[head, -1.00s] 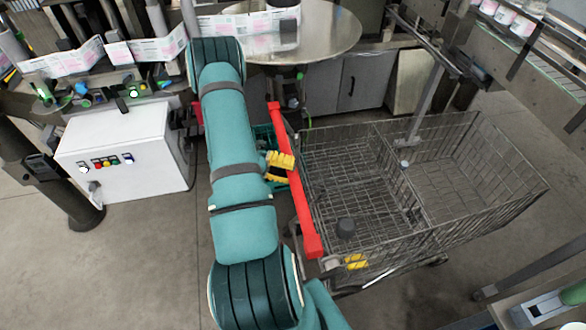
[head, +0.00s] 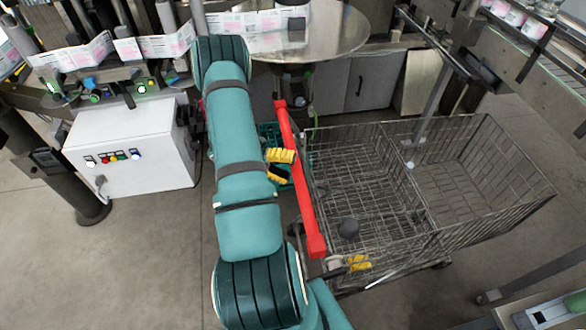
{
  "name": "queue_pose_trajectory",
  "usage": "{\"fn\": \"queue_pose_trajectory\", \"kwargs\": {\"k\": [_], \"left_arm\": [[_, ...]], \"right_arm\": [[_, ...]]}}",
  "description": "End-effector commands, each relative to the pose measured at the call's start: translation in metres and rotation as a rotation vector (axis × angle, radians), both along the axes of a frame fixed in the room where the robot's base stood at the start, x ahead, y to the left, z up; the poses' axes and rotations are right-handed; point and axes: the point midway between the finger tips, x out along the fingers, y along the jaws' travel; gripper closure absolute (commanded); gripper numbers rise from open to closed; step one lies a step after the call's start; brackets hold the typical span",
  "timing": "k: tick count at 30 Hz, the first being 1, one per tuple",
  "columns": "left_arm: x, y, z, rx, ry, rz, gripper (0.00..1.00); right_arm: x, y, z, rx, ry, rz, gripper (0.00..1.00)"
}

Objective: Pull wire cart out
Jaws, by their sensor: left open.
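The wire cart (head: 470,240) is a grey mesh basket on wheels with a red handle bar (head: 300,190) along its left end. A wire divider splits the basket. My left arm crosses the left-centre of the view, and my left gripper (head: 280,167) shows only partly beside the upper half of the handle. Its yellow-padded fingers are apart and it is open. The arm hides the rest of it, and I cannot tell if it touches the bar.
A white control box (head: 130,150) stands left. A round steel table (head: 325,35) and grey cabinets (head: 345,85) are behind the cart. A machine frame overhangs at upper right. The floor (head: 130,270) is clear at lower left.

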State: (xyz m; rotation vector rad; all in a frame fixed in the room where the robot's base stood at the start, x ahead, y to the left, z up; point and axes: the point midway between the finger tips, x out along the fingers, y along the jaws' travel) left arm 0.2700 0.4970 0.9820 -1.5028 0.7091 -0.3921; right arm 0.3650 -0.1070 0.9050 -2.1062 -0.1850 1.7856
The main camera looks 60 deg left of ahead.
Motion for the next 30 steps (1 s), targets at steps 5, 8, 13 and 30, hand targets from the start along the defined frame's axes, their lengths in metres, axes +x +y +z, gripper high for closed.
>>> {"fn": "queue_pose_trajectory", "kwargs": {"k": [5,8,13,30], "left_arm": [[-0.028,0.024,0.006,0.003,0.003,0.003,0.36],[-0.043,0.037,0.01,0.002,0.002,0.003,0.36],[-0.064,0.055,0.015,0.001,0.002,0.002,0.36],[-0.078,0.067,0.018,0.0,0.003,0.001,0.36]], "right_arm": [[0.0,0.0,0.0,0.0,0.0,0.0,0.53],[0.0,0.0,0.0,0.0,0.0,0.0,0.53],[0.0,0.0,0.0,0.0,0.0,0.0,0.53],[0.0,0.0,0.0,0.0,0.0,0.0,0.53]]}}
